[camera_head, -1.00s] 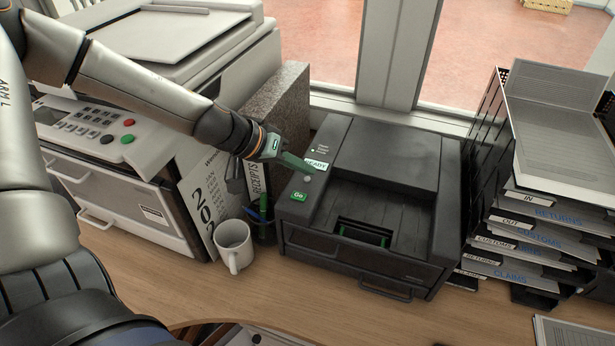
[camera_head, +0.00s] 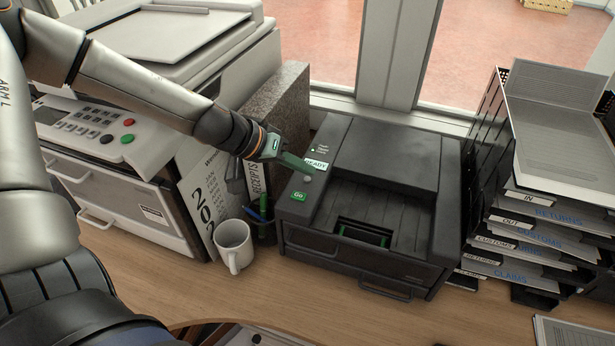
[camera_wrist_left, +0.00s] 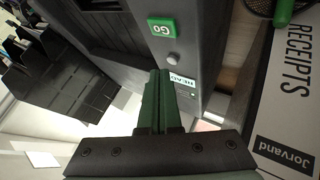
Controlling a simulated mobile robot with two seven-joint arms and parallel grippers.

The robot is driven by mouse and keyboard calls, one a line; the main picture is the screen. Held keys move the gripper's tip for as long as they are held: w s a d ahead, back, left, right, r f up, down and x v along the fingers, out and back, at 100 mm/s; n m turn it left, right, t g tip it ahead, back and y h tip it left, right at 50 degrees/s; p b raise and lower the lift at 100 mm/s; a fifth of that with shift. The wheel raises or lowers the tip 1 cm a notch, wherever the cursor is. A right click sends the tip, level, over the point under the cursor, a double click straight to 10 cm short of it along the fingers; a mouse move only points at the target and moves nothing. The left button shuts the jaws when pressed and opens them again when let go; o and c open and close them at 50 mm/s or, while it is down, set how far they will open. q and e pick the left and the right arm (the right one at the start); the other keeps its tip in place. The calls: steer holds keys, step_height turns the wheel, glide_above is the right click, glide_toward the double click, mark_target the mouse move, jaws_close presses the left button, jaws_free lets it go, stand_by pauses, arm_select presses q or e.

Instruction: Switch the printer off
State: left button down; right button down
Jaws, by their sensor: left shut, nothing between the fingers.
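The black printer (camera_head: 385,190) stands on the counter, its display reading READY (camera_head: 316,164) and its green Go button (camera_head: 298,196) on the left of its top. A round grey button (camera_head: 307,179) lies between them. My left gripper (camera_head: 312,167) is shut and empty, its green fingertips at the printer's panel by the display. In the left wrist view the fingers (camera_wrist_left: 155,75) partly cover the display (camera_wrist_left: 184,84), and the grey button (camera_wrist_left: 172,59) and Go button (camera_wrist_left: 161,27) lie just beyond the tips. Whether the tips touch the panel I cannot tell. My right gripper is not in view.
A white mug (camera_head: 234,245) and a pen holder (camera_head: 262,222) stand left of the printer. A large copier (camera_head: 130,190) is at the far left. Black paper trays (camera_head: 520,215) stand close on the right. Bare counter lies in front.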

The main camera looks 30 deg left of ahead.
arm_select(q)
steer(key=shift+f+b, duration=0.3)
steer(key=shift+f, duration=0.15)
steer(key=shift+f, duration=0.2)
stand_by(0.4)
steer(key=shift+r+p, duration=0.5)
steer(key=shift+r, duration=0.2)
step_height(320, 180, up, 6)
steer(key=p, duration=0.5)
steer(key=shift+p, duration=0.4)
